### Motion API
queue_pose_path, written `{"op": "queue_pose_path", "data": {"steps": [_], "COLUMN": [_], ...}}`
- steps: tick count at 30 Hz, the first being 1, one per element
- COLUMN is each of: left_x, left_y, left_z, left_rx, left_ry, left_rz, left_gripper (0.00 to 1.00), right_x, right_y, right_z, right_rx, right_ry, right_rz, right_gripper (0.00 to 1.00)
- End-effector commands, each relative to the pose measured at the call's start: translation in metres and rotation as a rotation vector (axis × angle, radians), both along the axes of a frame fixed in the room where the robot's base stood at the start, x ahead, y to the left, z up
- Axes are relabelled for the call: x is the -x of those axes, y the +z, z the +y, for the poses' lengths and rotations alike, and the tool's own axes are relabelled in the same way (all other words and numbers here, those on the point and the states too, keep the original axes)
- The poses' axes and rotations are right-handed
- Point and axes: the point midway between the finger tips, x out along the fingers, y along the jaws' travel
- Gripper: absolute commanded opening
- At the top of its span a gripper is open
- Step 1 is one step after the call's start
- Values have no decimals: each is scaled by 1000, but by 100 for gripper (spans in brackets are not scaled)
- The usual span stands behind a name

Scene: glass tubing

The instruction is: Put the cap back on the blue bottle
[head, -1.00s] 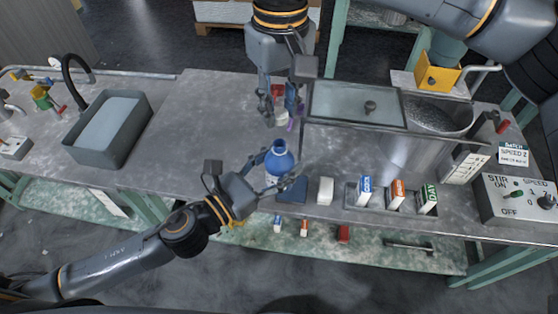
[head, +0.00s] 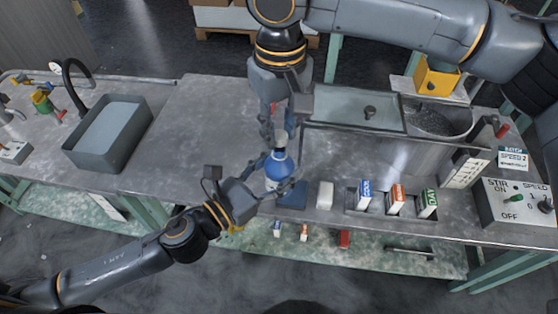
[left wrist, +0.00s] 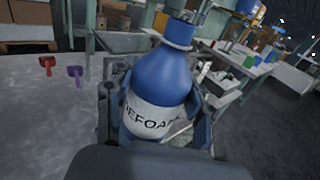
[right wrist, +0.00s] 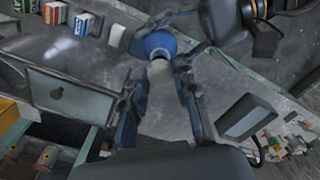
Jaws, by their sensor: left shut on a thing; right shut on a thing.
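The blue bottle (head: 279,166) has a white label and is held roughly upright above the bench's front part; it also shows in the left wrist view (left wrist: 162,82). My left gripper (head: 279,179) is shut around its body. My right gripper (head: 280,134) comes from above and is shut on the pale cap (head: 281,138). The cap is right over the bottle's neck in the head view. In the right wrist view the cap (right wrist: 158,70) overlaps the blue bottle (right wrist: 157,44). I cannot tell whether cap and neck touch.
A lidded metal tank (head: 355,108) stands right of the grippers. Small labelled boxes (head: 396,199) sit in a holder at the front edge. A grey tub (head: 108,132) is at the left. Red (left wrist: 47,65) and purple (left wrist: 75,71) items lie on the bench. The bench's left middle is clear.

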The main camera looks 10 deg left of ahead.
Motion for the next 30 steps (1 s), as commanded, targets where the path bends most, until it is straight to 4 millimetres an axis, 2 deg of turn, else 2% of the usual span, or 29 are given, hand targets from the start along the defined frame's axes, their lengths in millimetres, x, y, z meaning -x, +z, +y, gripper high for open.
{"op": "queue_pose_path", "data": {"steps": [14,24,30], "left_x": [0,0,0], "left_y": [0,1,1], "left_z": [0,0,0], "left_rx": [1,1,1], "left_ry": [0,0,0], "left_rz": [-1,-1,-1], "left_gripper": [0,0,0], "right_x": [0,1,0], "right_y": [0,-17,-18], "right_z": [0,0,0], "right_rx": [1,-1,-1], "right_ry": [0,0,0], "right_rz": [-1,-1,-2], "right_gripper": [19,19,19]}}
